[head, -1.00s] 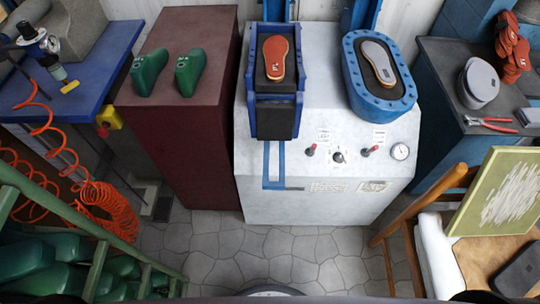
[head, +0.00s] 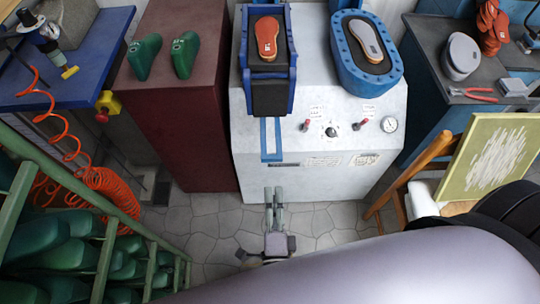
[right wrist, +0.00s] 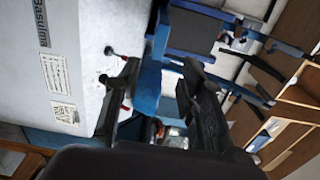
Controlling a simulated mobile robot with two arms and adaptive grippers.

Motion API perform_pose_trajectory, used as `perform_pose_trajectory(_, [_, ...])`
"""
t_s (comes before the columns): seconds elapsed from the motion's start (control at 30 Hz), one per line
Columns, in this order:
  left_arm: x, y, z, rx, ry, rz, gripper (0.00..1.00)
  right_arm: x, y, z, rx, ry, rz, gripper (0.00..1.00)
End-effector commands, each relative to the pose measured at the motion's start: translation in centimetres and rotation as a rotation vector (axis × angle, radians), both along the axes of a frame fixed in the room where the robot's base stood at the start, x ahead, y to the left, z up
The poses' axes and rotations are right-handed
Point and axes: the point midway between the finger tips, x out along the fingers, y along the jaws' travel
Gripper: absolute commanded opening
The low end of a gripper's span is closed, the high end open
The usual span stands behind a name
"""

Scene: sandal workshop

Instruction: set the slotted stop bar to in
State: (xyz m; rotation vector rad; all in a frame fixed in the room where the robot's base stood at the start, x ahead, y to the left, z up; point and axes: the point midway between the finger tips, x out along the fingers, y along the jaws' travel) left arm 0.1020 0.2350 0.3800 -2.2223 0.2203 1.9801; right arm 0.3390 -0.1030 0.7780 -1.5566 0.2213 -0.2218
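The stop bar appears as a flat blue bar with a pale slot (head: 263,140) on the white press front (head: 245,185), below the left blue cradle (head: 243,70). It hangs down from under that cradle. My right gripper (head: 274,190) is in front of the press, just below the bar's lower end in the head view, and points at the press. In the right wrist view my right gripper (right wrist: 157,68) has its two dark fingers spread. Blue metal (right wrist: 150,83) shows between them; I cannot tell whether it is the bar. No contact is clear. My left gripper is out of view.
Red-tipped levers (head: 305,125) (head: 358,126), a black knob (head: 331,132) and a gauge (head: 389,124) sit on the press front. A maroon cabinet (head: 205,130) stands left. A green rack (head: 105,255) and a wooden chair (head: 415,175) flank the floor.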

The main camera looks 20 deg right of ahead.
Motion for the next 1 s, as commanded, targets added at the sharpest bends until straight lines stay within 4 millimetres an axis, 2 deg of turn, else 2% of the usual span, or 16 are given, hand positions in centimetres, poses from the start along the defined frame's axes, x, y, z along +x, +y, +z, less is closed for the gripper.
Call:
perform_pose_trajectory(0.03, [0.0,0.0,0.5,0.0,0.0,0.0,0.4,1.3,-0.3,0.4,0.0,-0.004,0.0,0.37])
perform_pose_trajectory(0.3, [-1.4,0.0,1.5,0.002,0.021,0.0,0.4,6.9,-2.0,0.3,-0.004,-0.002,0.001,0.37])
perform_pose_trajectory(0.5, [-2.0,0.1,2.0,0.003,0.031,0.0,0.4,10.3,-2.9,0.2,-0.004,-0.001,0.002,0.37])
perform_pose_trajectory(0.7, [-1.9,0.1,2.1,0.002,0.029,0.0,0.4,11.9,-3.3,0.0,-0.003,0.002,0.003,0.37])
perform_pose_trajectory(1.0, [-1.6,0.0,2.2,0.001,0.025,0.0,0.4,12.1,-3.4,0.0,-0.003,0.002,0.003,0.37])
